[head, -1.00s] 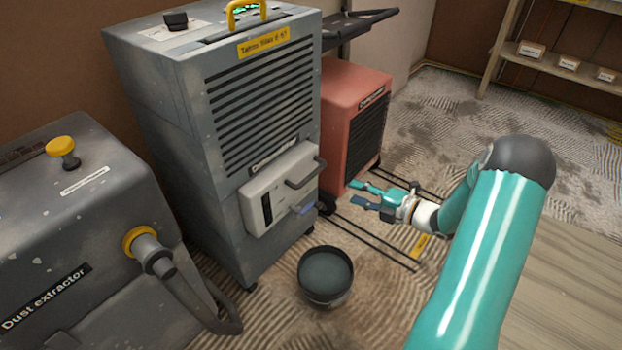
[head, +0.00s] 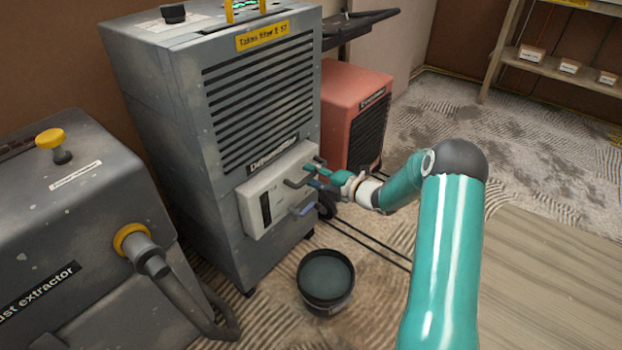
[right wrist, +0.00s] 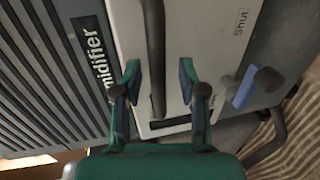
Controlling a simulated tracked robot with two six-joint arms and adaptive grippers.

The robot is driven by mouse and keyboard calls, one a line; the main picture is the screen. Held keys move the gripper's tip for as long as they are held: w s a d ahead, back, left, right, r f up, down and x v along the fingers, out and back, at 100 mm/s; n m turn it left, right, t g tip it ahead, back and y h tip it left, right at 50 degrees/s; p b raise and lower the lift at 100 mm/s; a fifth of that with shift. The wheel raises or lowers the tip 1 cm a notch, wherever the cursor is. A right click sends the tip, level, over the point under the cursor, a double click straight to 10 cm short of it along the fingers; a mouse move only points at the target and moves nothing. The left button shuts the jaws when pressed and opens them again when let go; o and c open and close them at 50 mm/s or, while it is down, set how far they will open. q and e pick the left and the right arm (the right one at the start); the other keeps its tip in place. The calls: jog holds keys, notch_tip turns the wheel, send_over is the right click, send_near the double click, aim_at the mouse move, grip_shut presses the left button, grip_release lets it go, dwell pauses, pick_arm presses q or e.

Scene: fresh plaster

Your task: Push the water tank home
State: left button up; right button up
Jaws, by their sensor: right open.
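The water tank (head: 258,212) is a pale grey box low in the front of the grey dehumidifier (head: 215,130). Its front stands out from the dehumidifier's face. It has a dark bar handle (head: 300,180) and a blue lever (head: 303,210) below. My right gripper (head: 318,179) is open at the tank's handle. In the right wrist view the handle (right wrist: 154,40) runs between the two spread fingers, and the blue lever (right wrist: 243,88) is right of them near a "Shut" label. Whether a finger touches the tank cannot be told. My left gripper is out of view.
A dark bucket (head: 326,279) stands on the floor below the tank. A dust extractor (head: 80,215) with a hose is at the left. A red machine (head: 350,110) stands behind at the right. The floor farther right is open, up to a shelf (head: 570,65).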

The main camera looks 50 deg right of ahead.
jog(key=shift+w+f, duration=0.1)
jog(key=shift+w, duration=0.4)
grip_shut()
